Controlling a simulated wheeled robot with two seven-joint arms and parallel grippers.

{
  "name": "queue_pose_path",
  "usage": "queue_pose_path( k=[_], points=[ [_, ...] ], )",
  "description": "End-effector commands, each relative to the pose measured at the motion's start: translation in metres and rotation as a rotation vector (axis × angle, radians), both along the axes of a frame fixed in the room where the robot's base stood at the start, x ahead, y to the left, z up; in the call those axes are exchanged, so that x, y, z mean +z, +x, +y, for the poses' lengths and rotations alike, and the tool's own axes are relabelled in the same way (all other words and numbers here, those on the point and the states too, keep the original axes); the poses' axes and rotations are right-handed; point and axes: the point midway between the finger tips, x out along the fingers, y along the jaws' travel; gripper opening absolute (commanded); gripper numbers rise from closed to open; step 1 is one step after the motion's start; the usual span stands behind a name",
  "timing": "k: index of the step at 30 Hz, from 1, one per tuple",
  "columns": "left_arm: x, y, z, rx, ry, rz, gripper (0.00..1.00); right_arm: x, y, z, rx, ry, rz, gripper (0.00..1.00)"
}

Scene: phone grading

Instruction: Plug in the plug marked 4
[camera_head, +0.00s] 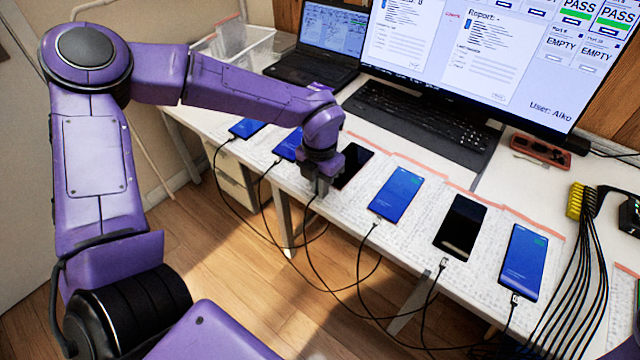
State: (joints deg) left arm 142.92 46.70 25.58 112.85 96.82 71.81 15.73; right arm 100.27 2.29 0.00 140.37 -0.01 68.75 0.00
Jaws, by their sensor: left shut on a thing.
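My left gripper (321,190) is shut at the front edge of the table, by the lower end of a black-screened phone (352,166). A black cable (306,212) hangs down from its fingertips, so it seems to hold that cable's plug, which the fingers hide. I cannot tell whether this plug touches the phone, and no number 4 is legible. Another black-screened phone (461,228) lies further right, with a plug (443,262) just below its lower edge. Blue-screened phones (397,193) and (524,262) have plugs at their lower ends. My right gripper is not in view.
Two more blue-screened phones (246,128) lie at the left, one partly behind my wrist. A keyboard (420,120), a monitor (470,45) and a laptop (325,45) stand behind. A bundle of black cables (575,265) runs down the right side. Loose cables hang before the table.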

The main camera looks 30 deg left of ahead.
Motion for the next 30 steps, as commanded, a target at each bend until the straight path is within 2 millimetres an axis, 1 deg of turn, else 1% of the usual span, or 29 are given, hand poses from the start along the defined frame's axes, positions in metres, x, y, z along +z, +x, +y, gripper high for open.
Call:
queue_pose_path(
  k=[11, 29, 30],
  points=[
    [0.0001, 0.0004, 0.0001, 0.000, 0.000, 0.000, 0.00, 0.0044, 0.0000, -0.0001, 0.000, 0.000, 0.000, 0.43],
    [0.0001, 0.0015, -0.0001, 0.000, 0.000, 0.000, 0.00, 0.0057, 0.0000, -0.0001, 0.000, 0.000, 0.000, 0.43],
    [0.0000, 0.0017, -0.0001, 0.000, 0.000, -0.001, 0.15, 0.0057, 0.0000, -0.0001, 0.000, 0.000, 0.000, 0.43]
  ],
)
